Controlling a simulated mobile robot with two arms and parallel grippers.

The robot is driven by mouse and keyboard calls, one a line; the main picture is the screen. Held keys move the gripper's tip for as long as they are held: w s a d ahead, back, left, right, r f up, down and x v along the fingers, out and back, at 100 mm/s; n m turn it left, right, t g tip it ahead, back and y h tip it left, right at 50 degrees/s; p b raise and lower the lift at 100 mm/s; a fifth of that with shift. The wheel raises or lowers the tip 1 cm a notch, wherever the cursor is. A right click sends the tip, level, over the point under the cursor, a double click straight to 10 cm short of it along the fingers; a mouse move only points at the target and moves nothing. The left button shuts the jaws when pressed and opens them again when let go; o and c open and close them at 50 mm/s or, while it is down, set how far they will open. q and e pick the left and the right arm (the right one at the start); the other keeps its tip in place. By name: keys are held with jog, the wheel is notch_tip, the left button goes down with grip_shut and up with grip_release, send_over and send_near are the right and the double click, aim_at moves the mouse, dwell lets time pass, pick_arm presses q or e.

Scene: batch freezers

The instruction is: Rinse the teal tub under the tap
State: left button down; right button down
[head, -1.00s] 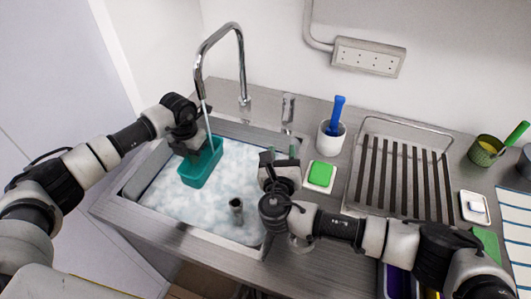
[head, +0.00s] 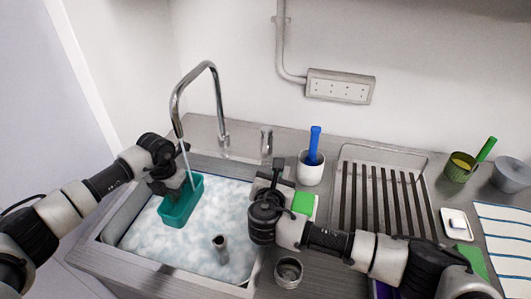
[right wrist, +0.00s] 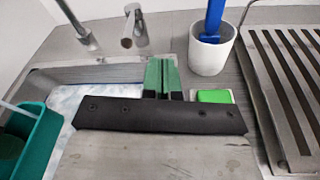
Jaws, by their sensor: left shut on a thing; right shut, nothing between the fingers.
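The teal tub (head: 176,212) is at the left of the foam-filled sink (head: 128,215), under the curved metal tap (head: 218,105). A thin water stream (head: 186,158) falls from the spout to the tub. My left gripper (head: 176,188) is shut on the tub's left side; its fingertips are mostly hidden. The tub also shows at the left of the right wrist view (right wrist: 38,140). My right gripper (head: 277,168) is shut and empty above the sink's right edge; its green fingers (right wrist: 162,76) show together in the right wrist view.
A white cup (head: 311,170) with a blue-handled tool and a green sponge (head: 303,203) stand right of the sink. A slatted drying rack (head: 380,200) is farther right. A grey cylinder (head: 220,243) stands in the foam. A small metal cup (head: 289,271) sits in front.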

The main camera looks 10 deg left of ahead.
aim_at(266, 142)
jog(key=w+d+r+m+g, duration=0.2)
jog(key=w+d+m+g, duration=0.4)
jog(key=m, duration=0.9)
notch_tip(266, 142, up, 8)
jog(key=d+m+g+y, duration=0.1)
jog(key=m+g+y, duration=0.5)
jog(key=m, duration=0.9)
jog(key=w+a+f, duration=0.2)
jog(key=a+f, duration=0.6)
jog(key=f, duration=0.1)
jog(key=shift+w+m+y, duration=0.2)
jog(key=shift+m+y, duration=0.1)
jog(key=shift+a, duration=0.1)
